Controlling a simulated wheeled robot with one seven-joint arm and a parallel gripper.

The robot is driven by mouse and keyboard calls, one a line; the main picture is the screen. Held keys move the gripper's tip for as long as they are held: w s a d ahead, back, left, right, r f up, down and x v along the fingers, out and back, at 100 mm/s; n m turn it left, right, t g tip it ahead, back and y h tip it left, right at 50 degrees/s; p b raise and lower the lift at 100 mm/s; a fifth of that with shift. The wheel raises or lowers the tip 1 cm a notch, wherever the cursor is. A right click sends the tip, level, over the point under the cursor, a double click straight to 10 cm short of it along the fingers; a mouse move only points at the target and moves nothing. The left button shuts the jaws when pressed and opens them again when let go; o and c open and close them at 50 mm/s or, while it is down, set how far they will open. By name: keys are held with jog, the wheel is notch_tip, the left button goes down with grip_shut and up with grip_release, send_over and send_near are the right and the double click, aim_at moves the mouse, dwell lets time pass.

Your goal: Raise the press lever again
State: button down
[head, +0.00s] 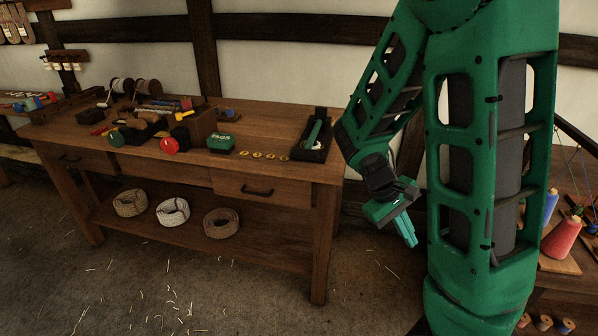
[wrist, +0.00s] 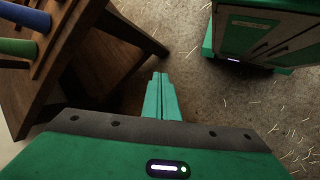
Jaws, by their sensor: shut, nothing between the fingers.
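A black press-like device (head: 309,154) stands at the right end of the wooden workbench in the head view. A green bar (head: 315,132), which looks like its lever, lies tilted along it; its exact angle is hard to tell at this size. My gripper (head: 411,241) hangs to the right of the bench, apart from the device and lower than the bench top, fingers pointing down. In the wrist view my gripper (wrist: 160,92) has its two green fingers together with nothing between them. The device does not show in the wrist view.
The workbench (head: 265,115) also holds a green tag box (head: 220,143), several brass discs (head: 257,155) and a red knob (head: 170,146). Rope coils (head: 173,212) lie on its lower shelf. A stand with coloured cones (head: 562,236) is at right. Straw-strewn floor lies in front.

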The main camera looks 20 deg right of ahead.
jog(key=w+a+f+n+t+h, duration=0.2)
jog(key=w+n+t+h, duration=0.1)
jog(key=w+n+h, duration=0.4)
jog(key=w+a+f+n+t+h, duration=0.2)
jog(key=w+n+t+h, duration=0.1)
jog(key=w+n, duration=0.4)
jog(key=w+a+n+t+y, duration=0.1)
jog(key=w+a+n+t, duration=0.4)
jog(key=a+n+t, duration=0.2)
jog(key=w+a+n+t+y, duration=0.2)
jog(key=w+a+n+t, duration=0.3)
jog(key=a, duration=0.6)
jog(key=n+t, duration=0.2)
jog(key=t, duration=0.1)
jog(key=shift+w+a+n, duration=0.2)
jog(key=shift+a+n, duration=0.05)
jog(key=shift+n, duration=0.05)
jog(key=shift+w+d, duration=0.1)
jog(key=x, duration=0.4)
jog(key=r+x, duration=0.1)
jog(key=x, duration=0.2)
jog(key=r+x, duration=0.1)
jog(key=x, duration=0.3)
jog(key=shift+r, duration=0.1)
jog(key=shift+w+d+r, duration=0.1)
jog(key=shift+w+r, duration=0.2)
jog(key=shift+r, duration=0.2)
